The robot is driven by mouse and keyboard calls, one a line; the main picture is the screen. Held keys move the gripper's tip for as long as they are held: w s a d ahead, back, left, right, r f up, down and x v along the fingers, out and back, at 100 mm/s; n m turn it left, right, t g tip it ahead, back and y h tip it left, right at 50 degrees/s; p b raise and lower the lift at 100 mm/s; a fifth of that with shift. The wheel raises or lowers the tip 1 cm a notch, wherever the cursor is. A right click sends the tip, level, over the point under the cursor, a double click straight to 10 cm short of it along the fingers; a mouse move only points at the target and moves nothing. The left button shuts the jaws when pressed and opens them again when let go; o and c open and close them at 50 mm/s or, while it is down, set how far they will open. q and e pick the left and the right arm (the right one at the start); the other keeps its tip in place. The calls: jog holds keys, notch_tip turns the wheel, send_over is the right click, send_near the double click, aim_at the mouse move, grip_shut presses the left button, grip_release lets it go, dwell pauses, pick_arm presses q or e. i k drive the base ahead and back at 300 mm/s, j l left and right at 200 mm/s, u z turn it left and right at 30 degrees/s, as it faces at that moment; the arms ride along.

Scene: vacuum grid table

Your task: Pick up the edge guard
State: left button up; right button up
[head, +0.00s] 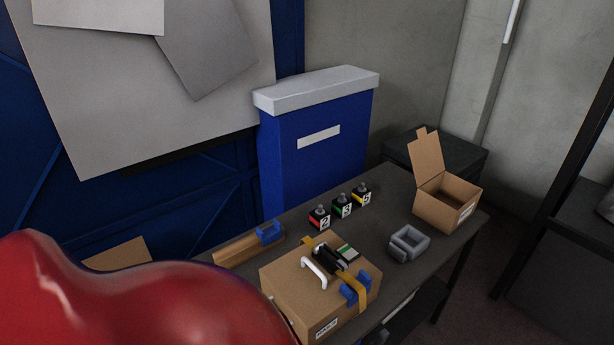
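Two blue clip-like pieces that look like edge guards are in the head view. One blue piece (268,233) sits on a long brown block (236,249) near the table's far left edge. The other blue piece (355,289) sits on the right top edge of a closed cardboard box (296,289), by a yellow strap (349,279). I cannot tell which one the task means. Neither of my grippers is in view.
The dark table (383,206) also holds several numbered bottles (342,206), a grey holder (409,243) and an open carton (448,201). A white handle (314,268) is on the closed box. A large red shape very close to the camera hides the lower left.

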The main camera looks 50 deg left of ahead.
aim_at(271, 234)
jog(key=i+z, duration=0.15)
jog(key=i, duration=1.5)
jog(key=i+u, duration=0.1)
jog(key=i, duration=0.4)
jog(key=i+l+u, duration=0.15)
jog(key=i, duration=0.3)
jog(key=i+l+u, duration=0.1)
jog(key=i, duration=0.4)
jog(key=i+l+u, duration=0.15)
jog(key=i, duration=0.3)
jog(key=i+u, duration=0.1)
jog(key=u, duration=4.05)
